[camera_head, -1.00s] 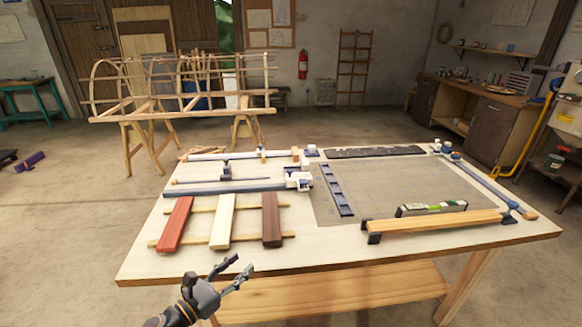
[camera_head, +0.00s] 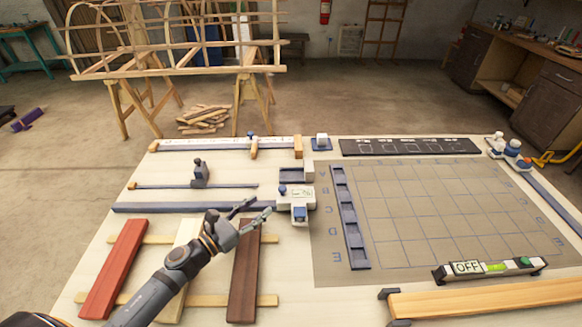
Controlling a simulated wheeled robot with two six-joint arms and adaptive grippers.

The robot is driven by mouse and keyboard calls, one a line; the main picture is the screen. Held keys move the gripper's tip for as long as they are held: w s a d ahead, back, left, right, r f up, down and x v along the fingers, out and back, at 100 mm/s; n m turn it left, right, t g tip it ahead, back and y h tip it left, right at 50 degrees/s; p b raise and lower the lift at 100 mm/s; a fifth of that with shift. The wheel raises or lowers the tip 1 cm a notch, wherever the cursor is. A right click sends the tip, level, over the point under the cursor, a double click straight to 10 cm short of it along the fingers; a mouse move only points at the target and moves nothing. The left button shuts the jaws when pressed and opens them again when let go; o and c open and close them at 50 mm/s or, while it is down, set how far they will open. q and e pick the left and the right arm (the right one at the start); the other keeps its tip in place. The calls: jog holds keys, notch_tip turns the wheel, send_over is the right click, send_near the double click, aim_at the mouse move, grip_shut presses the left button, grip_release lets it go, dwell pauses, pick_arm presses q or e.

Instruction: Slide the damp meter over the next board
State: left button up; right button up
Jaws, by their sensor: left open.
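A white-and-blue device (camera_head: 297,204), which looks like the damp meter, sits at the right end of a dark blue rail (camera_head: 150,208). The rail runs behind three boards: a red one (camera_head: 115,268), a pale one (camera_head: 172,300) and a dark brown one (camera_head: 244,280). My left gripper (camera_head: 257,207) is open and empty, its fingertips pointing right, just left of the device and apart from it in the picture. My left forearm and hand hide part of the pale board and some of the rail. My right gripper is not in view.
The boards lie across two thin battens (camera_head: 210,300). A gridded mat (camera_head: 430,215) with a dark slotted strip (camera_head: 349,215) lies to the right. A bar marked OFF (camera_head: 466,269) stands near a wooden beam (camera_head: 490,298). A small dark clamp (camera_head: 200,172) stands behind the rail.

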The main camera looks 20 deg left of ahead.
aim_at(282, 188)
pick_arm(q)
jog(key=shift+w+r, duration=0.1)
jog(key=shift+r, duration=0.25)
jog(key=shift+w+d+r+p, duration=0.35)
jog(key=shift+w+p, duration=0.2)
jog(key=shift+p, duration=0.2)
jog(key=p+x, duration=0.1)
jog(key=x, duration=0.3)
jog(key=p+x, duration=0.2)
jog(key=x, duration=0.2)
jog(key=shift+f, duration=0.25)
jog(key=shift+w+d, duration=0.15)
jog(key=shift+w, duration=0.1)
jog(key=shift+w+d+f, duration=0.1)
jog(key=shift+f, duration=0.05)
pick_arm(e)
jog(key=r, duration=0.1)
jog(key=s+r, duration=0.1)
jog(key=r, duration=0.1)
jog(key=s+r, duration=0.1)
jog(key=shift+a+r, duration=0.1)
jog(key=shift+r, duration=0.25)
pick_arm(q)
jog(key=shift+c, duration=0.4)
grip_shut()
